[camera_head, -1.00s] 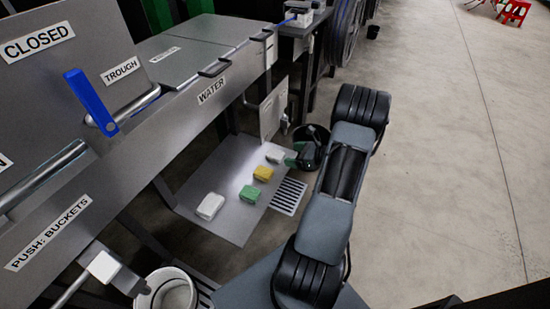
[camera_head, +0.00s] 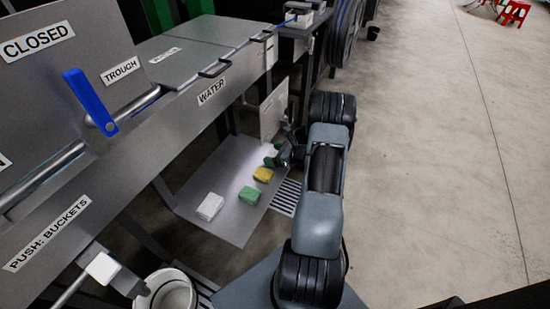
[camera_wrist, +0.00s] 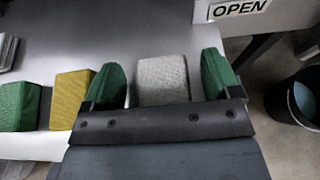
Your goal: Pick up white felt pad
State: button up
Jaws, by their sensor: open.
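The white felt pad (camera_wrist: 163,79) is a pale, textured block on a grey metal shelf (camera_head: 228,230). In the wrist view it sits between the two green fingers of my gripper (camera_wrist: 164,78), with a small gap at each side. My gripper is open, and its dark palm edge hides the pad's near part. In the head view my gripper (camera_head: 273,156) is low over the far end of the shelf. There the pad (camera_head: 267,148) shows only as a bright patch, mostly hidden by the fingers.
A yellow pad (camera_head: 263,174), a green pad (camera_head: 249,194) and another white block (camera_head: 210,206) lie in a row nearer on the shelf. A dark bucket (camera_wrist: 297,100) stands at the right in the wrist view. An OPEN-labelled panel (camera_wrist: 290,18) is close beyond the pad.

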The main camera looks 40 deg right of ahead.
jog(key=c, duration=1)
jog(key=shift+r, duration=0.1)
